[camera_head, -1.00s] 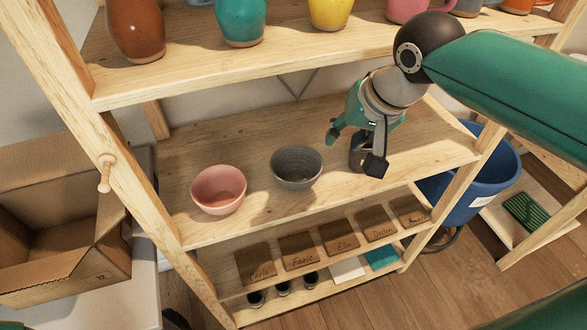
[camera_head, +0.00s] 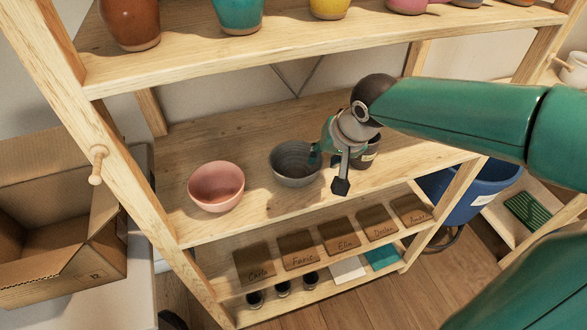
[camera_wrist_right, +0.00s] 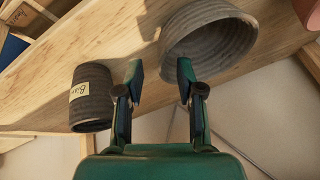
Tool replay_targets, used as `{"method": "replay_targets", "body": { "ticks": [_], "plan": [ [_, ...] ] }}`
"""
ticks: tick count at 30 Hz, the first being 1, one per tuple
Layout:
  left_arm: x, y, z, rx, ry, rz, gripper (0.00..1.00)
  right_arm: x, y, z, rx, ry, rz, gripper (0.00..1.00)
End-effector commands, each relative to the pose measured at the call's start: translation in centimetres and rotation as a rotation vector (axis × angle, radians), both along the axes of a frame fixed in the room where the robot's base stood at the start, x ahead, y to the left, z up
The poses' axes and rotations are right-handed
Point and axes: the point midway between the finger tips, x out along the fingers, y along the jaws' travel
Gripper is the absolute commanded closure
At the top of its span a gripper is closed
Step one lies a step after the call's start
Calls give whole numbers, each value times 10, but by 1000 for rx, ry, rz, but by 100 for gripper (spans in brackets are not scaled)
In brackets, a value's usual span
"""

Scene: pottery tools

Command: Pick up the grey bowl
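The grey bowl (camera_head: 290,172) is ridged and stands upright on the middle shelf (camera_head: 255,222). In the right wrist view the bowl (camera_wrist_right: 222,38) is at the upper middle. My right gripper (camera_head: 327,171) is at the bowl's right side in the head view. In the right wrist view the gripper (camera_wrist_right: 159,73) has its fingers apart and nothing between the tips. One finger overlaps the bowl's rim; the other is outside the bowl. I cannot tell whether the finger touches it. My left gripper is not in view.
A pink bowl (camera_head: 216,188) stands left of the grey bowl. A dark labelled cup (camera_wrist_right: 91,97) stands close to its right, partly behind my gripper in the head view. An upper shelf (camera_head: 200,65) with vases is above. Name tiles (camera_head: 297,250) lie on the shelf below.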

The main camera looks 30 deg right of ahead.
Motion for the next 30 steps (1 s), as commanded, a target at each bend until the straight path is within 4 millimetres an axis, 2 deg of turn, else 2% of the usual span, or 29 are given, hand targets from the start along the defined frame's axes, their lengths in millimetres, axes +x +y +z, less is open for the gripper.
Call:
{"method": "replay_targets", "body": {
  "ticks": [1,6,15,17,22,30],
  "plan": [
    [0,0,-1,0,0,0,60,3,3,-9,0,5,3,63],
    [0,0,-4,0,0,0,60,13,3,-28,1,3,1,63],
    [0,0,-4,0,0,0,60,15,3,-32,1,1,0,63],
    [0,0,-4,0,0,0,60,15,3,-31,1,1,0,71],
    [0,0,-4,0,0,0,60,15,3,-31,1,1,0,99],
    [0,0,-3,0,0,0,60,16,3,-31,1,-2,1,100]
  ]
}}
